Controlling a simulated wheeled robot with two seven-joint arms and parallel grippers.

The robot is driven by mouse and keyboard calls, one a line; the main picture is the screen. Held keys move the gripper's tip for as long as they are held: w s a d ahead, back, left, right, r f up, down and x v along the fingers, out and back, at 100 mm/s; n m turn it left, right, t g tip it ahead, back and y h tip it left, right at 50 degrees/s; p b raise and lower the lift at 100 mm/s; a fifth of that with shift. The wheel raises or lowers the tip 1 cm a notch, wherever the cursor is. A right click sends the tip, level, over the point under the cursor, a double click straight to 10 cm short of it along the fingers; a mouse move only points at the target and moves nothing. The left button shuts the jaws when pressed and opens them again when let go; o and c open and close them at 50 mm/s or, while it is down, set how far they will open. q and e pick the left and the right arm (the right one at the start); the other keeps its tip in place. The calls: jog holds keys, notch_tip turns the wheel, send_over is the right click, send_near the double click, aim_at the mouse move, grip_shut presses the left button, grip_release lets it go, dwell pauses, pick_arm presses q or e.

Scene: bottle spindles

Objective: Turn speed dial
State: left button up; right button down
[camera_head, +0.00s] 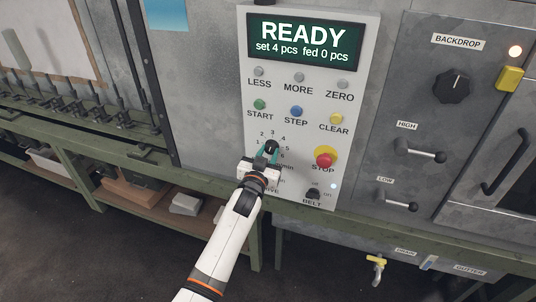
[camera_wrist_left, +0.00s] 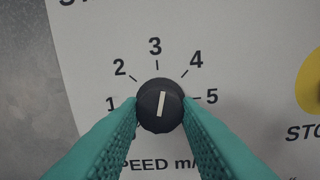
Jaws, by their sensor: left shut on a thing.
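The speed dial (camera_wrist_left: 160,106) is a round black knob with a white line. It shows in the left wrist view on a white panel with numbers 1 to 5 around it. The white line stands nearly upright, tilted slightly right, between 3 and 4 and closer to 3. My left gripper (camera_head: 267,152) is shut on the dial, with a teal finger on each side. In the head view the dial (camera_head: 271,146) is partly hidden by the gripper. My right gripper is not in view.
The display (camera_head: 304,42) reads READY, set 4 pcs, fed 0 pcs. A red STOP button (camera_head: 326,156) sits right of the dial. START (camera_head: 260,104), STEP (camera_head: 296,111) and CLEAR (camera_head: 335,118) buttons are above. The belt switch (camera_head: 313,194) is below right.

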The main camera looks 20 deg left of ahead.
pick_arm(q)
jog(key=m, duration=0.5)
jog(key=shift+m, duration=0.4)
dwell(0.4)
jog(key=o, duration=1)
jog(key=s+b, duration=0.1)
jog(key=s, duration=1.1)
jog(key=shift+f, duration=0.2)
